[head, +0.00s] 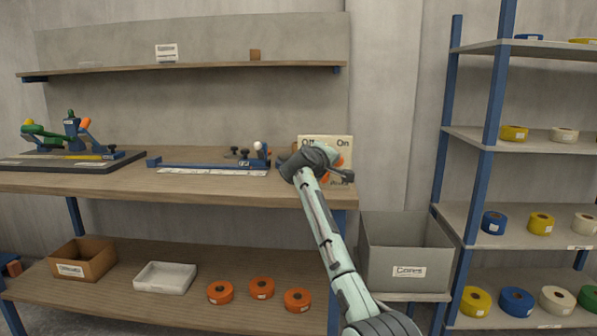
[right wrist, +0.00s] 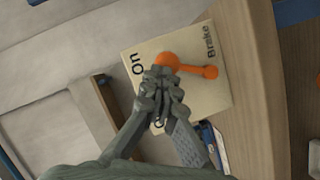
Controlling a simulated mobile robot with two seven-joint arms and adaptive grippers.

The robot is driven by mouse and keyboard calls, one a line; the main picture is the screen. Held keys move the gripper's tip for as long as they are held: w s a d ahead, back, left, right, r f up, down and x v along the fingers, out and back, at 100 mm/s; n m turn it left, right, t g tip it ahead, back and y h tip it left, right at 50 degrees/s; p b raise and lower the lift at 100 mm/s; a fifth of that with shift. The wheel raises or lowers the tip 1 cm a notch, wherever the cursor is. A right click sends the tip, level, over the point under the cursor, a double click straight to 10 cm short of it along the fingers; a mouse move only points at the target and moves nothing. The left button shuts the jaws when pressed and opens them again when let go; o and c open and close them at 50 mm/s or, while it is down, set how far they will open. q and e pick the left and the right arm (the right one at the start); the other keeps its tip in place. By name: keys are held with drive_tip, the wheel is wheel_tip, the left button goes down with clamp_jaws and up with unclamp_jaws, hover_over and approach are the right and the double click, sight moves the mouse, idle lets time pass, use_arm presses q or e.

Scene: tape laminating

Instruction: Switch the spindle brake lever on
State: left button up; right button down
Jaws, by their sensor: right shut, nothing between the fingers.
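The brake panel (head: 313,140) is a cream plate at the right end of the workbench, marked "Off" at left and "On" at right. In the right wrist view the panel (right wrist: 140,62) appears turned sideways, with "On" and "Brake" readable. The orange lever (head: 341,161) is partly hidden by my right gripper (head: 320,155) in the head view. In the right wrist view the lever (right wrist: 192,66) leans toward the "On" side. My right gripper (right wrist: 160,85) is shut and empty, its fingertips overlapping the lever's knob end; contact cannot be told. My left gripper is out of view.
A blue fixture (head: 205,165) and a laminating device (head: 70,142) stand on the workbench (head: 230,184). A grey bin (head: 405,245) stands below at right, beside a shelf rack (head: 480,135) with tape rolls. Orange rolls (head: 262,288) lie on the lower shelf.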

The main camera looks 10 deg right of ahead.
drive_tip(key=shift+d+r, duration=0.1)
drive_tip(key=shift+r, duration=0.15)
drive_tip(key=v, duration=1.2)
drive_tip(key=shift+f, duration=0.35)
